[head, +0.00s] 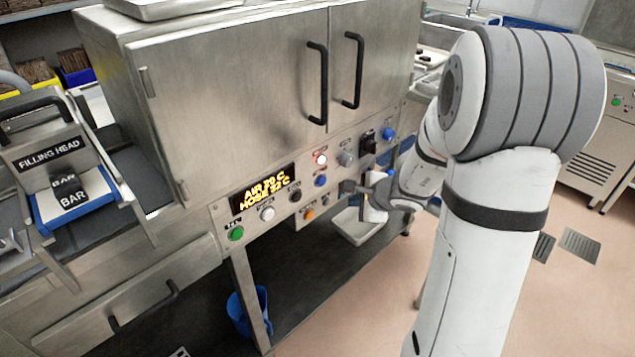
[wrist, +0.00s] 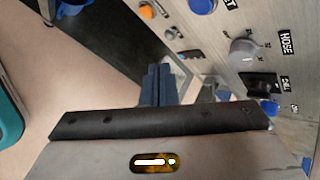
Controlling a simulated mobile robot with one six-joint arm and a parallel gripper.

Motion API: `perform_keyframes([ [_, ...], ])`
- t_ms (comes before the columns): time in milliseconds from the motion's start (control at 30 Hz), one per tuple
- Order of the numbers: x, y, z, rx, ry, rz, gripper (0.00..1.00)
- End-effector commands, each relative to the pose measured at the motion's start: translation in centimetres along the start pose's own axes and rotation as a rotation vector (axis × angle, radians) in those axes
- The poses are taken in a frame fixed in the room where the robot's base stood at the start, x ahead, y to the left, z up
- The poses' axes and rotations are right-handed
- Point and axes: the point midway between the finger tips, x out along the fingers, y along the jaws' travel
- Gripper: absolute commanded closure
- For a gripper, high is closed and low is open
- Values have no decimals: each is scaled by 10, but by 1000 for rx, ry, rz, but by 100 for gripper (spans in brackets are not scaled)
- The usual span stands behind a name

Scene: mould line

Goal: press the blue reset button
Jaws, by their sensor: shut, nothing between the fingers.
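A round blue button (head: 320,180) sits in the middle of the steel control panel (head: 225,217). In the wrist view the same button (wrist: 203,5) is at the top edge, beside a label that is cut off and ends in T. A second blue button (head: 388,133) is at the panel's right end and also shows in the wrist view (wrist: 270,107). My gripper (head: 347,187) is in front of the panel, to the right of the middle blue button and apart from it. Its fingers (wrist: 156,85) are together and empty.
A green button (head: 236,233) is at the left end. Cabinet handles (head: 317,83) stick out above. A white tray (head: 358,228) lies below.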

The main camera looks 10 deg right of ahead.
Motion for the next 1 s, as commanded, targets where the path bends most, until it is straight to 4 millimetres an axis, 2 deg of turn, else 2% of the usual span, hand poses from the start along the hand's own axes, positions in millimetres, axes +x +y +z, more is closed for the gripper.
perform_keyframes([
  [300,31,-23,25,-3,-2,3,100],
  [500,47,-33,35,-4,-2,2,100],
  [1000,53,-38,40,-2,-1,2,100],
])
